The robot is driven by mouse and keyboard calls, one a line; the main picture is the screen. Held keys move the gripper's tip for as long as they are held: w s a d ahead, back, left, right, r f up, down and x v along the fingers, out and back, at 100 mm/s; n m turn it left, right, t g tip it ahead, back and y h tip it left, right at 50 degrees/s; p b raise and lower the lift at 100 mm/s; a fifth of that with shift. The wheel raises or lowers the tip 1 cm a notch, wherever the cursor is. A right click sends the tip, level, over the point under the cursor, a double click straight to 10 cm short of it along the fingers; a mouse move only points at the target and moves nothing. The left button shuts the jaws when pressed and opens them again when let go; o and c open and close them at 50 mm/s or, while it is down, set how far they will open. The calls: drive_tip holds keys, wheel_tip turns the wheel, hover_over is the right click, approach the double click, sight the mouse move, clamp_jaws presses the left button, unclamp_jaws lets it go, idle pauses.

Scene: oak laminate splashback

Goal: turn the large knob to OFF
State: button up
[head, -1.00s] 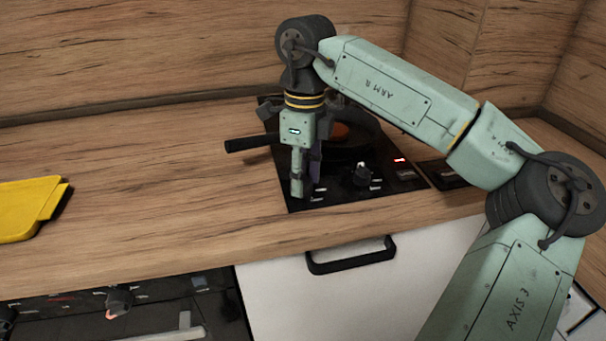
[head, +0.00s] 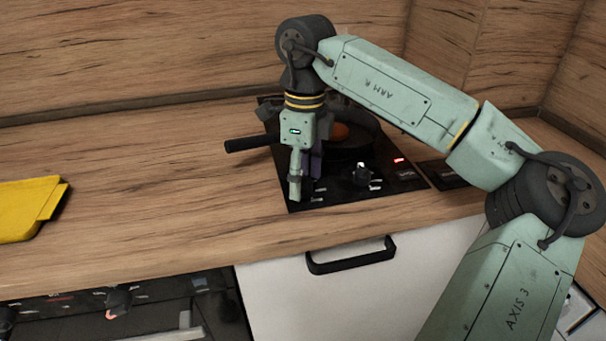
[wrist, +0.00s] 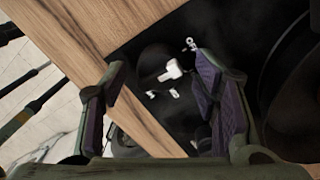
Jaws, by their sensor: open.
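The black hob (head: 378,190) is set into the wooden counter. Another knob (head: 362,175) with a white pointer stands to the right on the hob's front.
A dark pan (head: 355,145) with something orange in it sits behind the knobs, its handle (head: 250,143) sticking out left. A red light (head: 400,160) glows at the hob's right. A yellow object (head: 28,208) lies far left. The counter between is clear.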

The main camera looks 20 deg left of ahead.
wheel_tip(320, 180, up, 12)
drive_tip(key=shift+w, duration=0.35)
idle(0.6)
